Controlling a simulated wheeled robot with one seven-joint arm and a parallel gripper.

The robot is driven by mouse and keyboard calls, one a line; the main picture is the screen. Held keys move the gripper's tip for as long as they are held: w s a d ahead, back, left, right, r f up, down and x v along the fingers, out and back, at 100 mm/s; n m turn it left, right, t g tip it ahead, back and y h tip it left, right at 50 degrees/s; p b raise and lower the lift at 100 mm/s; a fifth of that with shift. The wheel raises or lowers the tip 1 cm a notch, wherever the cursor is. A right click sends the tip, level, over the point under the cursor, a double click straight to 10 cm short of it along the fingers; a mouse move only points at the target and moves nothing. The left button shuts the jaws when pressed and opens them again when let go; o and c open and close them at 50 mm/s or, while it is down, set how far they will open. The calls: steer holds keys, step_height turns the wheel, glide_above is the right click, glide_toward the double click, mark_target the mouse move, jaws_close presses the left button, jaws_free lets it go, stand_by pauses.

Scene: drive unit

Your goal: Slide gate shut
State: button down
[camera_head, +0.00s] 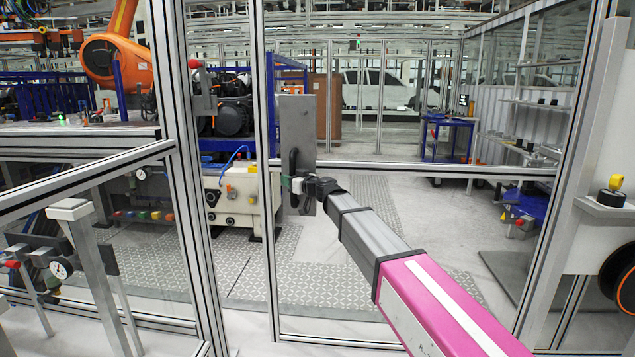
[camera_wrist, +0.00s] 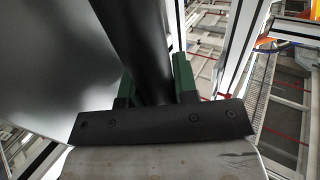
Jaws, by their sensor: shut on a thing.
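The gate is a clear panel in an aluminium frame, with its left upright (camera_head: 270,260) standing apart from the fixed post (camera_head: 190,200) and an open gap between them. A grey metal plate (camera_head: 297,118) with a dark vertical handle (camera_head: 292,165) is on the gate near that upright. My gripper (camera_head: 294,186) is at the handle's lower part. In the wrist view my gripper's green fingers (camera_wrist: 156,88) stand on both sides of the black handle bar (camera_wrist: 139,40), shut on it. The contact faces are mostly hidden.
Behind the gap is a machine bench (camera_head: 235,195) with hoses and buttons, on a patterned metal floor (camera_head: 300,265). An orange robot arm (camera_head: 115,55) is at the upper left. A gauge fixture (camera_head: 60,268) is at the lower left. A blue cart (camera_head: 447,138) stands farther back.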

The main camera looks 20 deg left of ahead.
steer(key=s+a, duration=0.3)
steer(key=a, duration=0.9)
steer(key=s+a, duration=0.3)
steer(key=a, duration=1)
steer(key=shift+a, duration=0.3)
steer(key=shift+s, duration=0.15)
steer(key=c, duration=1.2)
jaws_free()
steer(key=shift+a, duration=0.15)
steer(key=shift+o, duration=0.2)
steer(key=v, duration=1)
steer(key=shift+d, duration=0.4)
steer(key=shift+s, duration=0.15)
